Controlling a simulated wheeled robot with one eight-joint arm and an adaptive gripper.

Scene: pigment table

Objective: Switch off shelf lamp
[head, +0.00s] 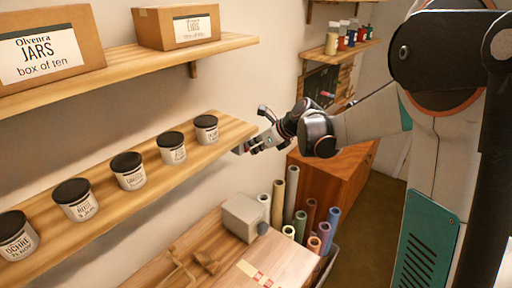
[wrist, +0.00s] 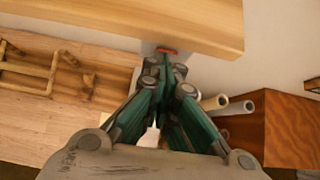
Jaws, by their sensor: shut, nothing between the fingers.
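My gripper (head: 250,147) reaches from the right to the end of the long lower shelf (head: 215,138). In the wrist view its fingers (wrist: 167,65) are together and empty. A small red piece (wrist: 167,50) shows at their tips, by the shelf's edge, with a pale grey patch around it. It looks like a switch, but it is too small to be sure, and I cannot tell whether the fingertips touch it. I cannot make out a lamp itself, nor whether it is lit.
Several black-lidded jars (head: 129,170) stand along the lower shelf. Cardboard boxes (head: 178,26) sit on the upper shelf. Below are a wooden table (head: 205,238) with a grey box (head: 244,217), upright rolls (head: 291,193) and a brown cabinet (head: 345,172).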

